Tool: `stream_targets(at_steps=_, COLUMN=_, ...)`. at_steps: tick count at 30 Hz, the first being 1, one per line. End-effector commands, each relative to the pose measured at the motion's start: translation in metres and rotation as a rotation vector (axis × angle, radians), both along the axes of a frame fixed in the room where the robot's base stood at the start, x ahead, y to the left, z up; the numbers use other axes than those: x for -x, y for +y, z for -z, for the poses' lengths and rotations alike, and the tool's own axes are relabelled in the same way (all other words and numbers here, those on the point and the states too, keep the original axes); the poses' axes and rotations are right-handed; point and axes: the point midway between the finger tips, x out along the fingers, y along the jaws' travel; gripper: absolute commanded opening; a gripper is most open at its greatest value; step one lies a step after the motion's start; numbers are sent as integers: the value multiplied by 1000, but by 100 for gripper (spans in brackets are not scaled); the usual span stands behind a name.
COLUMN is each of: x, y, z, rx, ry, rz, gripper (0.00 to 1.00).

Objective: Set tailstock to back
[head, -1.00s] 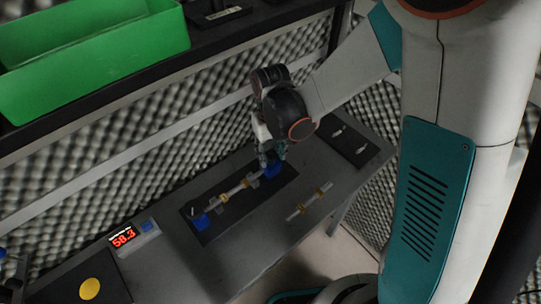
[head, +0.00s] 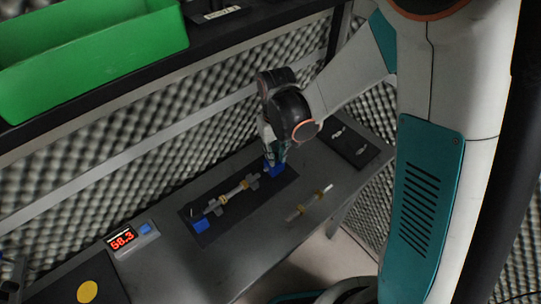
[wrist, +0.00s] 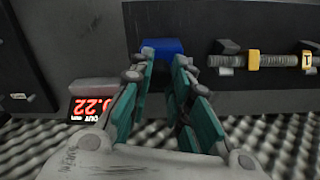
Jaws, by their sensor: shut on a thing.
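A blue block (head: 275,169) stands at the far right end of a dark fixture plate (head: 225,222); I take it for the tailstock. My gripper (head: 274,158) comes down on it from above and is shut on it. In the wrist view the block (wrist: 162,47) shows at the fingertips (wrist: 163,62). A shaft (head: 237,192) with a yellow band lies in grey supports between this block and a second blue block (head: 201,224) at the plate's near left end. A small gap seems to lie between the shaft and the held block. The fingers partly hide the block.
A loose shaft with yellow collars (head: 309,205) lies on the bench right of the plate. A dark mat with small parts (head: 348,147) is at the right. A red-digit display (head: 122,239) and yellow disc (head: 88,291) are left. A foam wall stands behind; a green bin (head: 95,50) sits above.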

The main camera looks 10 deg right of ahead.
Motion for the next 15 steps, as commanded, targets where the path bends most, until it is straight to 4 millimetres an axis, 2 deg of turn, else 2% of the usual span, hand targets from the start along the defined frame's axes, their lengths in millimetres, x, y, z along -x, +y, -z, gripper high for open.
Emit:
stream_targets(at_steps=3, x=-7, y=-11, z=0, rx=1, ry=-1, rz=3, gripper=0)
stream_targets(at_steps=10, x=-8, y=-11, z=0, rx=2, ry=-3, rz=2, gripper=0)
stream_targets(at_steps=11, x=-8, y=-12, z=0, rx=3, ry=-3, rz=2, gripper=22)
stream_targets(at_steps=12, x=-8, y=-12, z=0, rx=3, ry=-3, rz=2, gripper=31)
stream_targets(at_steps=13, x=-8, y=-11, z=0, rx=3, ry=-3, rz=2, gripper=38)
stream_targets(at_steps=15, x=-8, y=-11, z=0, rx=2, ry=-3, rz=2, gripper=39)
